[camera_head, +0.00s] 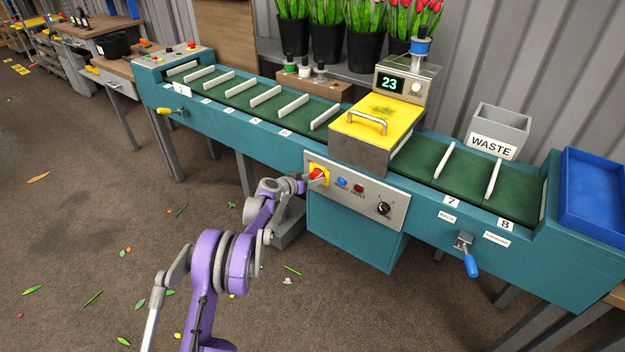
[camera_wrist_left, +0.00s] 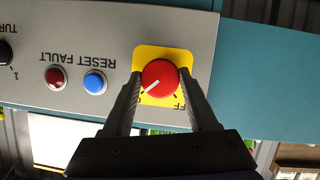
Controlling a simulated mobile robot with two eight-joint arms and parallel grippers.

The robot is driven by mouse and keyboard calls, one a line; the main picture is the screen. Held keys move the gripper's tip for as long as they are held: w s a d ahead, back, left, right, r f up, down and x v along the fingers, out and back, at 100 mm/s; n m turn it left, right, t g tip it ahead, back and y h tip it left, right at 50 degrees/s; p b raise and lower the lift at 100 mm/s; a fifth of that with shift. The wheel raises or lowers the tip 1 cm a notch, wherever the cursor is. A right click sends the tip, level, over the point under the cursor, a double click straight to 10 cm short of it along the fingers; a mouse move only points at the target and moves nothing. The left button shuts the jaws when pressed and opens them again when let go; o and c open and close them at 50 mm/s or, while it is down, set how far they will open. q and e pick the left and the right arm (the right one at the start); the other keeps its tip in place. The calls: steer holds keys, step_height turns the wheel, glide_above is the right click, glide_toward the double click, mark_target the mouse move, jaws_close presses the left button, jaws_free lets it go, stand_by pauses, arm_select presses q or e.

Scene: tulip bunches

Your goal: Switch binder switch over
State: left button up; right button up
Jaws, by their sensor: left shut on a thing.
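The binder switch is a round red rotary knob (camera_head: 318,174) on a yellow plate, at the left end of a grey control panel (camera_head: 335,192) on the teal machine's front. In the left wrist view the red knob (camera_wrist_left: 160,76) shows a white pointer line slanting to the lower left of the picture. My left gripper (camera_head: 306,180) is at the knob, its two dark fingers on either side of it and shut on it. Plate lettering is partly hidden by the fingers. My right gripper is not in view.
A blue button (camera_head: 342,182), a red button (camera_head: 359,188) and a black dial (camera_head: 383,209) sit right of the switch. A blue-handled lever (camera_head: 469,262) sticks out at the lower right. The yellow cover (camera_head: 378,122) is down above. Floor in front has scattered leaves.

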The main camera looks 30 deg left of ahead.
arm_select(q)
steer(key=n+h, duration=0.2)
steer(key=shift+a+f+n, duration=0.1)
steer(key=shift+a+n, duration=0.05)
steer(key=shift+n, duration=0.25)
steer(key=n+h, duration=0.1)
steer(key=n, duration=0.1)
steer(key=shift+f+n+t+b, duration=0.1)
steer(key=shift+n+t+b, duration=0.2)
steer(key=shift+n+b, duration=0.1)
steer(key=shift+f+n+t+h+b, duration=0.1)
steer(key=shift+n+t+h+b, duration=0.45)
steer(key=shift+n, duration=0.85)
steer(key=shift+n+t+h+b, duration=0.4)
steer(key=shift+n+h+b, duration=0.25)
steer(key=shift+n, duration=0.75)
steer(key=shift+f+n+t+h+b, duration=0.1)
steer(key=shift+n+t+h+b, duration=0.5)
steer(key=shift+n, duration=0.8)
steer(key=shift+r, duration=0.1)
steer(key=o, duration=1.4)
